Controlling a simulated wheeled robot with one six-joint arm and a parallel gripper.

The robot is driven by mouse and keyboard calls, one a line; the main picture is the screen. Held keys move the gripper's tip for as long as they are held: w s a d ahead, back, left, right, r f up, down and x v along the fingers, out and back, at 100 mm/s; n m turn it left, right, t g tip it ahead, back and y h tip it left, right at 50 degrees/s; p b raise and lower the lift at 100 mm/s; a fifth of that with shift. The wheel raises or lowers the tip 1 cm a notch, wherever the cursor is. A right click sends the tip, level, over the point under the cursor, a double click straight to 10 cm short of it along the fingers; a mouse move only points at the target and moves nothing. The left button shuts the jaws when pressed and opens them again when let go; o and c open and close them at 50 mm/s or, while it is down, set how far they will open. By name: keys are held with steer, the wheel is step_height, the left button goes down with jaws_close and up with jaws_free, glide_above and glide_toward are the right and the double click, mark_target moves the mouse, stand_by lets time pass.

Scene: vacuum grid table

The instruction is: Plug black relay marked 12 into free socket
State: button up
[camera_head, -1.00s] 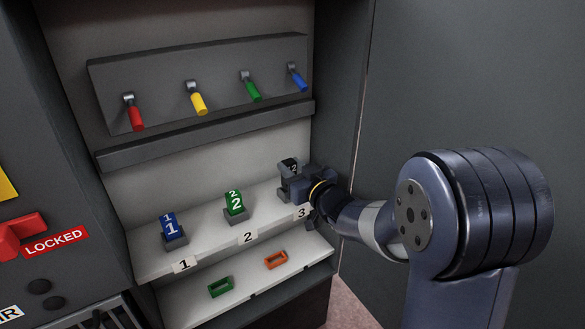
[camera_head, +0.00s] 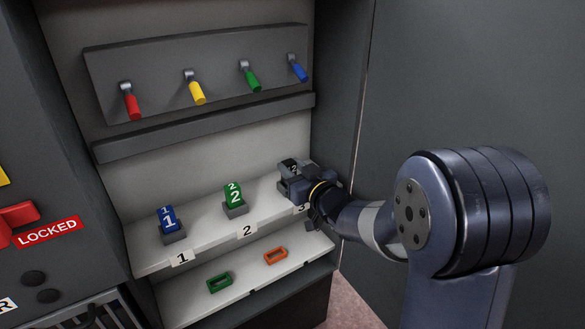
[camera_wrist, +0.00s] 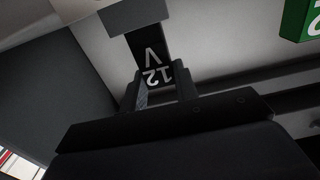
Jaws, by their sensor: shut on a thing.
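The black relay marked 12 (camera_wrist: 153,55) is between the two fingers of my gripper (camera_wrist: 160,93) in the wrist view. Its white "12 V" marking faces the camera. One end of it meets a grey socket block (camera_wrist: 135,16) at the top of that view; how deep it sits cannot be told. In the head view my gripper (camera_head: 296,183) is shut at the right end of the white shelf, behind label 3 (camera_head: 301,208). Only the dark top of the relay (camera_head: 289,166) shows there, and the socket is mostly hidden by the gripper.
A blue block marked 1 (camera_head: 168,218) and a green block marked 2 (camera_head: 234,196) stand in grey sockets on the shelf (camera_head: 205,238). Green (camera_head: 219,282) and orange (camera_head: 275,256) frames lie on the lower ledge. Colored levers hang above. The cabinet's side wall is close right.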

steer(key=shift+f+b, duration=0.55)
steer(key=shift+f, duration=0.15)
steer(key=o, duration=1.1)
steer(key=shift+r, duration=0.1)
steer(key=shift+c, duration=0.2)
steer(key=shift+s, duration=0.1)
steer(key=p+v, duration=0.2)
steer(key=v, duration=0.8)
steer(key=shift+s+d, duration=0.25)
steer(key=b+x, duration=0.2)
steer(key=x, duration=0.8)
steer(key=shift+w+a, duration=0.15)
steer(key=shift+w+a+r, duration=0.1)
steer(key=shift+w+a, duration=0.05)
steer(key=shift+w, duration=0.1)
steer(key=shift+r+p, duration=0.3)
steer(key=shift+p, duration=0.15)
